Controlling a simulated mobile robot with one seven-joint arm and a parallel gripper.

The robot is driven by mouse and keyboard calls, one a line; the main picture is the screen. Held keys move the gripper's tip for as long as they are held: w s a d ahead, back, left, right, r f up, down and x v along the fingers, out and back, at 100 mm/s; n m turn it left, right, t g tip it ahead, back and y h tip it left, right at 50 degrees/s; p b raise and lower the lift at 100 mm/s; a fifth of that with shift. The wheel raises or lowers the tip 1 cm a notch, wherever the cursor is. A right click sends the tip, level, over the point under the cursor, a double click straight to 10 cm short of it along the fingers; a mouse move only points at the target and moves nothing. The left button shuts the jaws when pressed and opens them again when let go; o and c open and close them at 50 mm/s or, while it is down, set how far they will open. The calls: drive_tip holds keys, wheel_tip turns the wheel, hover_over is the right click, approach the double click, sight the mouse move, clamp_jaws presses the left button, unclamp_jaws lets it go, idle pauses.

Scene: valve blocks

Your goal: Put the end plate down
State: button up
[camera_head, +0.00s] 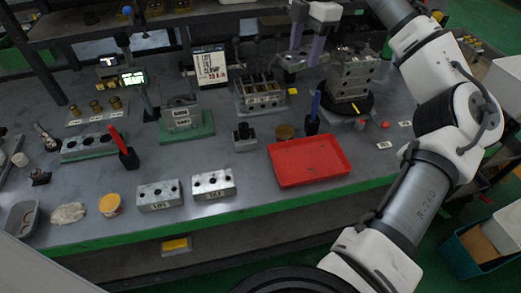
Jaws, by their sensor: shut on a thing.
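My gripper (304,52) is at the back of the bench, its two purple fingers pointing down. It is shut on a grey metal piece (300,62), which appears to be the end plate. The piece is left of the large metal valve block (353,73) on a round black base and behind the red tray. Whether it touches anything below is hard to tell. Another slotted metal block (259,92) stands just left of and in front of it.
The red tray (309,160) is empty at the front right. Two drilled blocks, one at left (159,196) and one at right (213,184), lie near the front edge. A labelled sign (211,67) stands behind. Clear bench lies left of centre.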

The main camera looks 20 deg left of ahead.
drive_tip(key=s+a+f+n, duration=0.3)
drive_tip(key=s+a+n, duration=0.1)
drive_tip(key=s+n, duration=0.3)
drive_tip(key=n+h, duration=0.2)
drive_tip(key=n, duration=0.6)
hover_over(255, 181)
wheel_tip(255, 181, down, 4)
drive_tip(key=f, duration=1.9)
drive_tip(key=shift+w+a+f, duration=0.1)
drive_tip(key=shift+w+f, duration=0.05)
drive_tip(key=shift+w, duration=0.05)
drive_tip(key=shift+f, duration=0.1)
drive_tip(key=shift+f, duration=0.15)
drive_tip(key=o, duration=0.9)
drive_tip(key=r, duration=0.4)
drive_tip(key=r+b, duration=0.1)
drive_tip(key=r, duration=0.3)
drive_tip(key=w+r, duration=0.1)
drive_tip(key=r, duration=0.3)
drive_tip(key=shift+w+a+r, duration=0.1)
drive_tip(key=shift+a+r, duration=0.1)
drive_tip(key=shift+a, duration=0.2)
